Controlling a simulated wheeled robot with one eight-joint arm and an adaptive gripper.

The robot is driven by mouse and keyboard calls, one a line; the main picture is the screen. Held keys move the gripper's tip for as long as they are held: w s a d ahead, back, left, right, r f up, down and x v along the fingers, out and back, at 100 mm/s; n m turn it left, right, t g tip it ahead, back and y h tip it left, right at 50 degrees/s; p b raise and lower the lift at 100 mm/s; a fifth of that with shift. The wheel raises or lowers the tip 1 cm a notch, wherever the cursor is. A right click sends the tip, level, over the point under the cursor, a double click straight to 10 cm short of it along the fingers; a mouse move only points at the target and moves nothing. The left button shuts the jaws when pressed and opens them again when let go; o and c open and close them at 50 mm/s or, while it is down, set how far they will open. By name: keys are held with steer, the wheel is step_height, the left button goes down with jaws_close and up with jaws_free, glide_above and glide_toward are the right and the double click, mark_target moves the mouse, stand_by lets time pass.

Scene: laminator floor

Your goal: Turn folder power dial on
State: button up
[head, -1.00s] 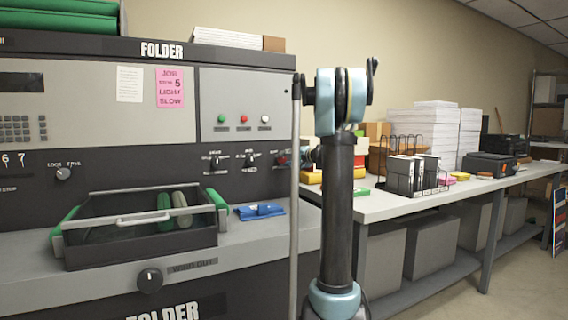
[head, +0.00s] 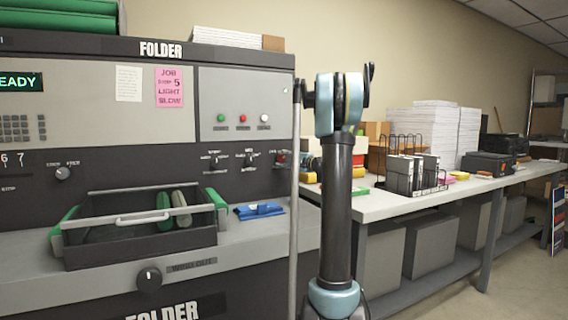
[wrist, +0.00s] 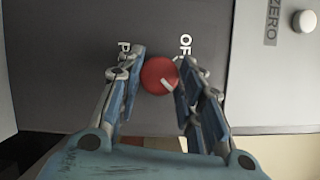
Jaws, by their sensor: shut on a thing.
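The red power dial (wrist: 158,76) is in the middle of the wrist view, on the dark panel of the folder (head: 140,190). Its white pointer line slants towards the lower right of that picture. Part of an "OF…" label shows at its upper right and a label starting with "P" at its upper left. My gripper (wrist: 161,66) has one finger on each side of the dial and is shut on it. In the head view the red dial (head: 281,158) shows at the panel's right end, and my gripper is mostly hidden there. The folder's display (head: 20,82) reads "…EADY" in green.
A grey vertical post (head: 295,200) stands between the dial and my arm. A blue item (head: 259,211) and an open tray (head: 140,240) with rollers are on the folder's ledge. A long table (head: 420,203) with paper stacks and a wire rack is at right.

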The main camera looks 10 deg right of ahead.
steer(key=shift+f, duration=0.15)
steer(key=o, duration=1.1)
steer(key=shift+c, duration=0.2)
steer(key=shift+d, duration=0.1)
steer(key=v, duration=1.1)
steer(key=shift+s+d, duration=0.3)
steer(key=shift+f, duration=0.1)
